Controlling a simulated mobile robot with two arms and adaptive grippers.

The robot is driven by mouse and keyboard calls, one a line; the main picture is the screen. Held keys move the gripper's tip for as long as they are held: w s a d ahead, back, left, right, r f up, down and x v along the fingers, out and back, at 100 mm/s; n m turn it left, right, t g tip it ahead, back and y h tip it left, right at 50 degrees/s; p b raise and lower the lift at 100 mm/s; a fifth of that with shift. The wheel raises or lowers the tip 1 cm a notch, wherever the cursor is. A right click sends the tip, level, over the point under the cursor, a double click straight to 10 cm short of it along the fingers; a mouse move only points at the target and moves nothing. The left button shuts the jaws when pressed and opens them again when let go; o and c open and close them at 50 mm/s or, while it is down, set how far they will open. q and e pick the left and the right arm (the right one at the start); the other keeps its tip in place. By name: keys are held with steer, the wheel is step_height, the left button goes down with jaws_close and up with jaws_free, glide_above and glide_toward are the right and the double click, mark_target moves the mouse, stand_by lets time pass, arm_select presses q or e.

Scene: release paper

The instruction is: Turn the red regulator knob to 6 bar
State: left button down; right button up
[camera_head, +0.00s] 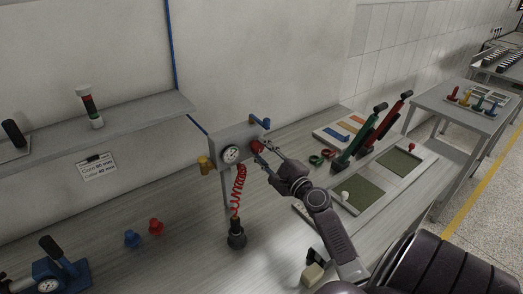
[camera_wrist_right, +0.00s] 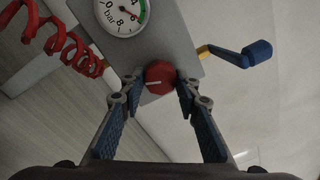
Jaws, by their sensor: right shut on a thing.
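The red regulator knob (camera_head: 257,147) sits on the front of a grey box (camera_head: 226,140), to the right of a round white pressure gauge (camera_head: 231,155). In the right wrist view the knob (camera_wrist_right: 159,77) has a white mark line, seen close to level. My right gripper (camera_wrist_right: 158,80) is shut on the knob, one fingertip at each side; it also shows in the head view (camera_head: 262,153). The gauge (camera_wrist_right: 121,12) has a green band and a red needle, but its top is cut off and I cannot read an exact value. My left gripper is not in view.
A blue-handled lever (camera_wrist_right: 249,54) sticks out beside the box. A red coiled hose (camera_head: 238,188) hangs below it to a dark tool (camera_head: 236,235). Green and red levered tools (camera_head: 352,150) stand right of my arm.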

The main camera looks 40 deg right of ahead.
steer(key=o, duration=1.2)
steer(key=shift+c, duration=0.2)
steer(key=shift+s, duration=0.1)
steer(key=s+a, duration=0.1)
steer(key=s, duration=1)
steer(key=shift+s+a+f, duration=0.3)
steer(key=shift+s+a, duration=0.05)
steer(key=shift+s, duration=0.05)
